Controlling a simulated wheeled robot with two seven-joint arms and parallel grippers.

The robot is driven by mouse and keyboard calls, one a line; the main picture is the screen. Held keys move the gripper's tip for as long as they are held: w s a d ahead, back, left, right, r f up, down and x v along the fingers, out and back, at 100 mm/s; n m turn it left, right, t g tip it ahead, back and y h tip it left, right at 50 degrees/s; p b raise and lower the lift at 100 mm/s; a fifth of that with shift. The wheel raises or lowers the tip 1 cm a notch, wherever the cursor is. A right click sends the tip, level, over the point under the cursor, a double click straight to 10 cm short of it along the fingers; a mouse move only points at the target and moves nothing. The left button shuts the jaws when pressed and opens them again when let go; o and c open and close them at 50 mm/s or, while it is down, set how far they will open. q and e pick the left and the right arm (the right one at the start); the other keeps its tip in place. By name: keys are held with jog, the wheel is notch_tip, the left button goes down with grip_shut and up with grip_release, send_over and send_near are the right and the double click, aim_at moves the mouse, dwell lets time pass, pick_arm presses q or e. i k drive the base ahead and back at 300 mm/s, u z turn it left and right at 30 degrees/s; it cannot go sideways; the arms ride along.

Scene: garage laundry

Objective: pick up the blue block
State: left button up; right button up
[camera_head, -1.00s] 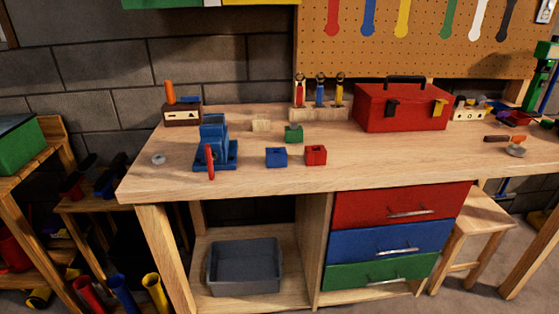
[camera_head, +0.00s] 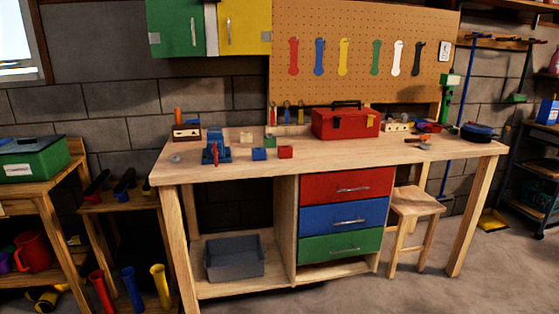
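The blue block (camera_head: 259,154) is a small cube on the wooden workbench (camera_head: 350,155). It stands between the blue vise (camera_head: 216,150) on its left and a red block (camera_head: 285,152) close on its right. A green block (camera_head: 270,142) stands just behind it, and a plain wooden block (camera_head: 246,136) is behind to the left. Nothing hides the blue block. Neither of my grippers shows in the head view.
A red toolbox (camera_head: 346,122) stands at the back of the bench. Below are a grey bin (camera_head: 234,257), red, blue and green drawers (camera_head: 346,213) and a stool (camera_head: 414,206). A side table with a green box (camera_head: 36,158) stands left. The bench's front strip is clear.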

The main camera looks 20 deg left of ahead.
aim_at(257, 154)
jog(key=u, duration=0.7)
jog(key=i, duration=0.7)
jog(key=u, duration=0.65)
